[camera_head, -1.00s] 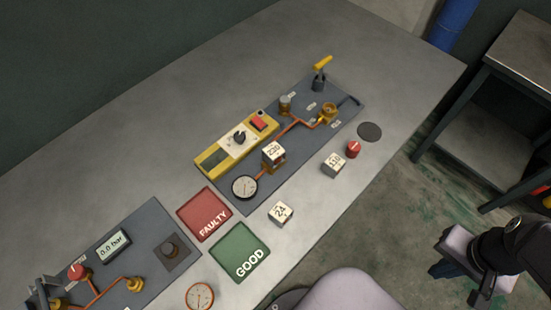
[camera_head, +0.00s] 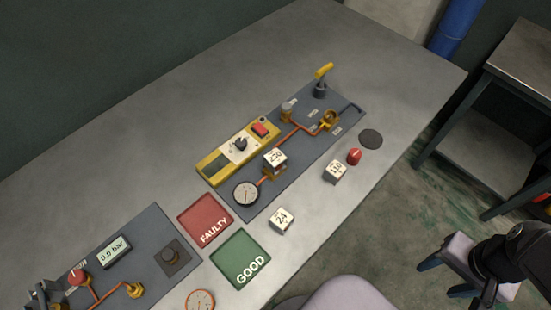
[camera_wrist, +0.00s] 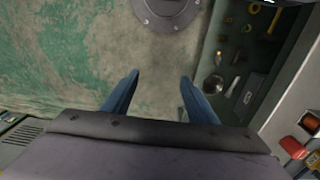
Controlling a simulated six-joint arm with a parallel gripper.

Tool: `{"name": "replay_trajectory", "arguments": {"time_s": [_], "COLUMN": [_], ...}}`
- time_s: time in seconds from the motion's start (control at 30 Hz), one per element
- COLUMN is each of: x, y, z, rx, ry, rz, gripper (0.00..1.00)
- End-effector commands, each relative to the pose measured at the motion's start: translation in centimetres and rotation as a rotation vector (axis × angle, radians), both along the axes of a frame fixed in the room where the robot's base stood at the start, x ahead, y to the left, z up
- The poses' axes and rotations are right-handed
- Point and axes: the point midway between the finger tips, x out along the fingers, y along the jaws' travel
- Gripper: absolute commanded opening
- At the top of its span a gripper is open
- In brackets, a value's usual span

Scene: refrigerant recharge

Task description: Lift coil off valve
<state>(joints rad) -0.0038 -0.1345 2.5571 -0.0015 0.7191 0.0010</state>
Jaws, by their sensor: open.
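A white coil block marked 230 (camera_head: 275,160) sits on the copper line of the grey panel (camera_head: 305,155), behind a round gauge (camera_head: 245,193). The valve under it is mostly hidden. Two similar blocks stand loose on the table: one marked 24 (camera_head: 281,220) and one whose number is hard to read (camera_head: 335,171). My gripper (camera_head: 445,277) is at the lower right, over the floor and well away from the coil. Its two blue fingers are apart and empty; they also show in the wrist view (camera_wrist: 158,98). The coil is not visible in the wrist view.
A red cap (camera_head: 354,156) and dark disc (camera_head: 371,139) lie near the table edge. Red FAULTY (camera_head: 205,219) and green GOOD (camera_head: 240,258) pads lie left of the loose blocks. A yellow meter (camera_head: 237,150) borders the panel. A grey side bench (camera_head: 522,60) stands right.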

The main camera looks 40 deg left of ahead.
Motion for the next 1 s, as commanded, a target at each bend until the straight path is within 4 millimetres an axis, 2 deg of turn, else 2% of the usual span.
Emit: {"name": "replay_trajectory", "arguments": {"time_s": [0.17, 0.27, 0.37, 0.47, 0.57, 0.67, 0.7, 0.8, 0.9, 1.0], "x": [1.5, 3.2, 5.0, 6.2, 6.5, 5.6, 4.9, 2.6, -0.1, -2.7], "y": [1.7, 4.2, 8.1, 13.2, 18.8, 24.7, 27.1, 32.4, 36.7, 39.7], "z": [1.3, 2.8, 4.5, 6.3, 8.0, 9.3, 9.9, 10.9, 11.6, 12.1], "rx": [0.0, 0.0, 0.0, 0.0, 0.0, -0.001, -0.001, -0.001, -0.001, -0.001], "ry": [0.0, 0.0, 0.0, 0.0, 0.001, 0.002, 0.001, 0.001, 0.001, 0.001], "rz": [0.004, 0.003, -0.002, -0.009, -0.02, -0.031, -0.035, -0.046, -0.058, -0.068], "gripper": [0.53, 0.53, 0.53, 0.53, 0.53, 0.53, 0.53, 0.53, 0.53, 0.53]}}
